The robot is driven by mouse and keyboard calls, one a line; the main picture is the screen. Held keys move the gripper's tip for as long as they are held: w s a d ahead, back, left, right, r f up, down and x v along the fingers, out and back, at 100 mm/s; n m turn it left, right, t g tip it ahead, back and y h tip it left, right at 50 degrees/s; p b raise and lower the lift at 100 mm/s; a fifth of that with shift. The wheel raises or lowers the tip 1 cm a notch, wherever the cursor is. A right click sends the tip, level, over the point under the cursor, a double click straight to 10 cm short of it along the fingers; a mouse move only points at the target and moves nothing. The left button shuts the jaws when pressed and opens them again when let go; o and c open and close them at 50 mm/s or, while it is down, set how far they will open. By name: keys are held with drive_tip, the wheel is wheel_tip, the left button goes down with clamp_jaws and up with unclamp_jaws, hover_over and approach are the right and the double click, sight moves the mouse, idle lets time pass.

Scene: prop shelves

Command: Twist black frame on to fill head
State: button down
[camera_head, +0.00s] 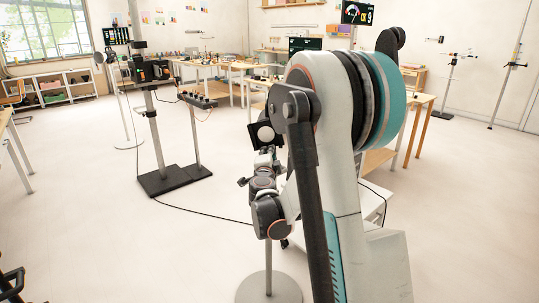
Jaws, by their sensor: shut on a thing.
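A black square frame (254,130) stands upright near the centre, left of my arm's upper link. A round pale disc (265,134) shows in its middle; it may be the fill head, but I cannot tell for sure. My gripper (265,153) is just below the disc, at the frame, and is shut on the black frame. My wrist and arm hide the fingers and the frame's right side. I cannot see whether the frame is seated on the head. A thin stand pole (268,262) on a round grey base (268,289) shows below my wrist.
Wooden tables (212,70) stand behind. A white unit (371,205) is close behind my arm at right. The left-hand floor is mostly clear.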

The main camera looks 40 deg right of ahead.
idle(0.3)
drive_tip(key=c, duration=1.5)
unclamp_jaws()
drive_tip(key=shift+f, duration=0.1)
drive_tip(key=shift+c, duration=0.2)
drive_tip(key=v, duration=1.2)
